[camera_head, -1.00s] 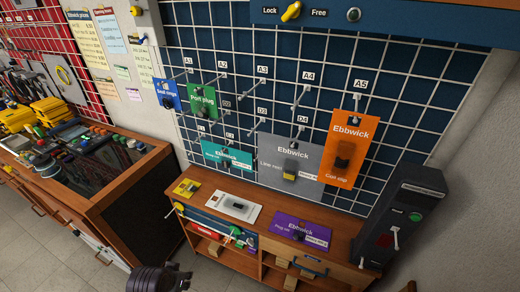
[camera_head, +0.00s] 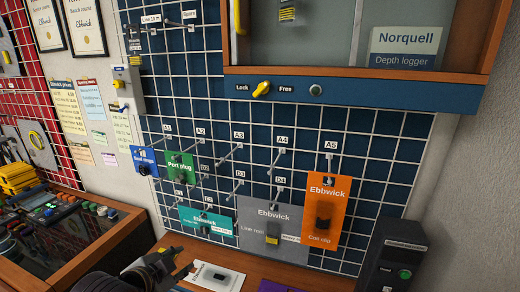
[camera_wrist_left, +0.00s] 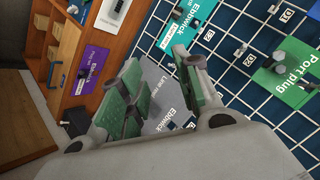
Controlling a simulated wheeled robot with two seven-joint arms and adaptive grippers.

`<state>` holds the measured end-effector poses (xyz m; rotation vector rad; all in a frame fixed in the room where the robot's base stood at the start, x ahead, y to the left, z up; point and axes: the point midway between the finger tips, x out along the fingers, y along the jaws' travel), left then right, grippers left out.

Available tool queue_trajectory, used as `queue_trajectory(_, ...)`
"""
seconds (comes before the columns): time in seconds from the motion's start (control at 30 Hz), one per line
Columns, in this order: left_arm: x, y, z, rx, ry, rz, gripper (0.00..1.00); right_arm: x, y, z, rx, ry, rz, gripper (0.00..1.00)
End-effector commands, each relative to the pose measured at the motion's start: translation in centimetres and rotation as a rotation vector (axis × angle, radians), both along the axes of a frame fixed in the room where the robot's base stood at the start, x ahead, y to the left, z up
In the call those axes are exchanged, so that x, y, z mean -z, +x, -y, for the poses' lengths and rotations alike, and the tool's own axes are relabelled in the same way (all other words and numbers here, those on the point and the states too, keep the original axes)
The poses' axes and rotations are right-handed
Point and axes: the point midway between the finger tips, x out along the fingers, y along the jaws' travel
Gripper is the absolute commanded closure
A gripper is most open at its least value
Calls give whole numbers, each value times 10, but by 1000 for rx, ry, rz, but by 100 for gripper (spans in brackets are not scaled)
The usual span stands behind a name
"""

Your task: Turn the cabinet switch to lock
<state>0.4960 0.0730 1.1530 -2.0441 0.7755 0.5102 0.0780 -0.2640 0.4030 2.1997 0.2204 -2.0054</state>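The cabinet switch is a yellow knob (camera_head: 261,89) on the blue strip (camera_head: 375,95) under the cabinet, between the labels Lock and Free. The knob is tilted, with its upper end leaning right towards Free and its lower end left. My left gripper (camera_head: 178,262) is low in the head view, below and left of the switch and well apart from it. In the left wrist view its green-padded fingers (camera_wrist_left: 155,95) are spread with nothing between them. The switch is not in the left wrist view. My right gripper is not in view.
A wire grid wall with hanging cards, such as the orange Ebbwick card (camera_head: 326,210), lies below the switch. Metal hooks stick out of it. A wooden shelf (camera_head: 240,268) is near my left gripper. A dark box (camera_head: 395,255) stands at right. Space before the switch is clear.

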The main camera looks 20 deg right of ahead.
Motion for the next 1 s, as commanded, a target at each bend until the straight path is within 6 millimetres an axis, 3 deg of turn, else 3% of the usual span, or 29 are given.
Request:
queue_trajectory(0.4,-82,10,43,253,188,272,67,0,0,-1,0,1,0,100)
queue_trajectory(1.0,-176,3,95,550,526,647,67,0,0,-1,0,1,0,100)
